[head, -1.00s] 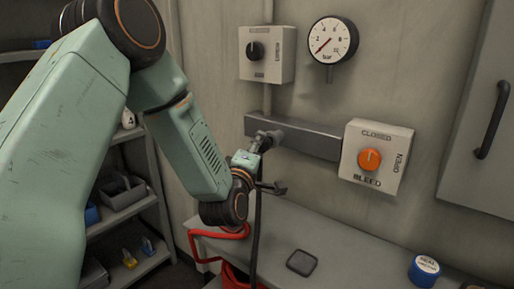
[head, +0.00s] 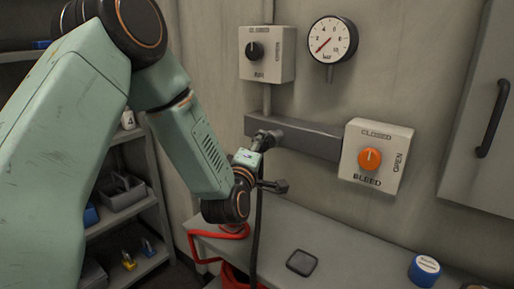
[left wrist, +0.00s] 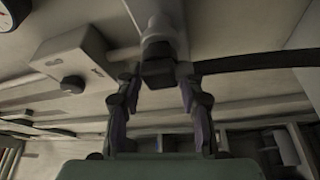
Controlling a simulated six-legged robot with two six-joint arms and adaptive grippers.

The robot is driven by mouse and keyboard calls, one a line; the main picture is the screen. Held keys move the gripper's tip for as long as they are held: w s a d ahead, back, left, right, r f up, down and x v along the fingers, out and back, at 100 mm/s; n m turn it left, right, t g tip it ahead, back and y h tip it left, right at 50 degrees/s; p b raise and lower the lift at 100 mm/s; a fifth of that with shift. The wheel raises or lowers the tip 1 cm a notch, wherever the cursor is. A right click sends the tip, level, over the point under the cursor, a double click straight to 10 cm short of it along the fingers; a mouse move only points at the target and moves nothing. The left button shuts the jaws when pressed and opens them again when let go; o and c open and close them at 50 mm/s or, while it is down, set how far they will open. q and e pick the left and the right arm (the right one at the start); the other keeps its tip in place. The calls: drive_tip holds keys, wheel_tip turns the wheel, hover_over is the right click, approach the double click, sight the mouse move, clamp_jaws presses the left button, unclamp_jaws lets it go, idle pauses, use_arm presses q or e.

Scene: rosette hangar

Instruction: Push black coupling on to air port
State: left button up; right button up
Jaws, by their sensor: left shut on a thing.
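The black coupling (left wrist: 158,68) shows in the left wrist view between the two fingers of my left gripper (left wrist: 160,80), which is shut on it. A black hose (left wrist: 265,62) runs off from it to the right. The pale grey air port (left wrist: 160,25) is directly beyond the coupling and lined up with it. They look close together, but I cannot tell whether the coupling is seated. In the head view my left gripper (head: 271,161) is just in front of the grey wall bar (head: 310,140), and the hose (head: 257,235) hangs below it. My right gripper is out of view.
An orange-knobbed BLEED box (head: 370,160) is right of the gripper. A black-knobbed valve box (head: 266,55) and a gauge (head: 333,40) are above. The bench (head: 340,245) below holds a dark pad (head: 302,262) and a blue tin (head: 424,269). Shelves (head: 125,215) stand left.

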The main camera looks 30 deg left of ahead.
use_arm(q)
drive_tip(key=shift+w, duration=0.3)
drive_tip(key=o, duration=1.1)
drive_tip(key=shift+o, duration=0.2)
drive_tip(key=shift+s, duration=0.1)
drive_tip(key=v, duration=1.1)
drive_tip(key=shift+s+d, duration=0.15)
drive_tip(key=shift+s, duration=0.2)
drive_tip(key=shift+f, duration=0.1)
